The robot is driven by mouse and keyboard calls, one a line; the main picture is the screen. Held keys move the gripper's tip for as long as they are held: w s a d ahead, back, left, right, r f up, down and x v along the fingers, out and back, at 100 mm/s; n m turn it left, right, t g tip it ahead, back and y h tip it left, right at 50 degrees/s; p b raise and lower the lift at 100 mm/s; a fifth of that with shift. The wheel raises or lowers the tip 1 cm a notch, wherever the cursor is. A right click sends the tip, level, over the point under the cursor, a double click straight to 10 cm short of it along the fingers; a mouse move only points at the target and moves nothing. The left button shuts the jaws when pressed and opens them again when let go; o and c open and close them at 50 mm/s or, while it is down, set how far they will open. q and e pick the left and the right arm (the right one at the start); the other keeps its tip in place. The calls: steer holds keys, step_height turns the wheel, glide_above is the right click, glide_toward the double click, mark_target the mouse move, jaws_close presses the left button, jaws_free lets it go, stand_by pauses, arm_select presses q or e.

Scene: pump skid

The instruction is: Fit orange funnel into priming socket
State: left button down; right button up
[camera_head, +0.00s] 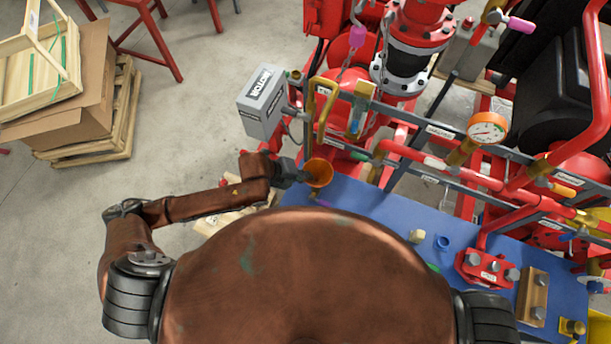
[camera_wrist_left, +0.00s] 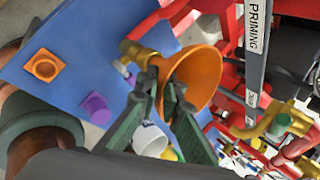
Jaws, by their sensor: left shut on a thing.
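The orange funnel (camera_head: 319,172) is held above the left end of the blue bench top, beside the pump's red pipework. My left gripper (camera_head: 305,176) is shut on it from the left. In the left wrist view the funnel (camera_wrist_left: 203,72) has its wide mouth turned toward the upper right, and the dark green fingers (camera_wrist_left: 168,92) close at its narrow part. A grey bar labelled PRIMING (camera_wrist_left: 253,35) stands right of the funnel. I cannot clearly make out the priming socket. My right gripper is not in view.
The blue bench top (camera_head: 390,208) carries a small blue cup (camera_head: 442,242) and other small parts. A grey motor box (camera_head: 264,100), red pipes and a pressure gauge (camera_head: 487,129) crowd the skid. Purple (camera_wrist_left: 97,107) and orange (camera_wrist_left: 45,66) parts show in the wrist view.

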arm_select(q)
steer(key=shift+f, duration=0.2)
steer(key=c, duration=2)
jaws_free()
steer(key=shift+r, duration=0.15)
steer(key=v, duration=1.1)
steer(key=shift+s+a+r, duration=0.15)
steer(key=shift+a+r, duration=0.1)
steer(key=shift+a, duration=0.05)
